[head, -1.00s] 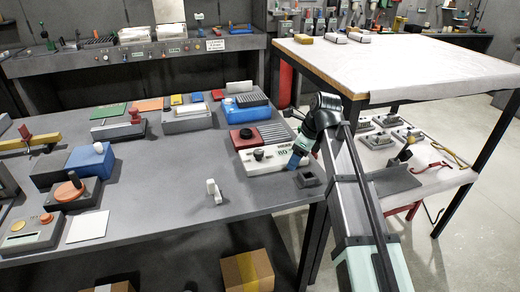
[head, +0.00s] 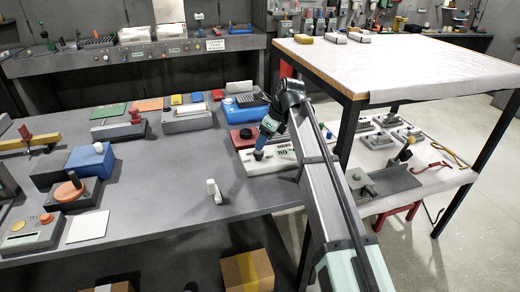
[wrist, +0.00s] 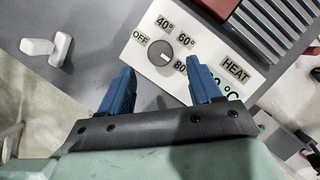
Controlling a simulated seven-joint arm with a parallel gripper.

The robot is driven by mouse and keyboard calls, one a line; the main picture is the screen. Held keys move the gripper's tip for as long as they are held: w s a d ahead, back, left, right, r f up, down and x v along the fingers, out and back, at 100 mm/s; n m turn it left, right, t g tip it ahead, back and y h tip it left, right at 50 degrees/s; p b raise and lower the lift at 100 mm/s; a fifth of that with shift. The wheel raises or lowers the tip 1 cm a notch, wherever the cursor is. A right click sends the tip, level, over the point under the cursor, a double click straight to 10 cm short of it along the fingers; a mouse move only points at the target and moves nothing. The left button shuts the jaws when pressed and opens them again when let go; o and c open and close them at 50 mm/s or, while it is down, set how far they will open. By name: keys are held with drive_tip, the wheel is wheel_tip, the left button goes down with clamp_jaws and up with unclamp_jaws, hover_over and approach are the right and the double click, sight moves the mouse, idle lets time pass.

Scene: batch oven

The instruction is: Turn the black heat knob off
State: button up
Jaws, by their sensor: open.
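The black heat knob (wrist: 160,52) is a round dial on a white panel (wrist: 139,62) with OFF, 40°, 60°, 80° and HEAT labels. A short light mark on the knob seems to point to the lower right, towards the 80° label. My gripper (wrist: 162,72) is open, its two blue fingers pointing at the panel. In the wrist view the knob lies just beyond the fingertips, between their lines; I cannot tell any contact. In the head view the gripper (head: 262,148) is over the panel (head: 262,167), and the knob (head: 258,155) is mostly hidden beneath it.
A white upright piece (head: 213,191) stands left of the panel. A red-topped box (head: 242,138) and a blue bin (head: 238,110) stand behind it. A white-topped table (head: 420,65) rises at the right.

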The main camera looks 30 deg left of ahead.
sight(258, 155)
drive_tip(key=shift+x, duration=2.75)
drive_tip(key=shift+c, duration=0.3)
drive_tip(key=c, duration=1)
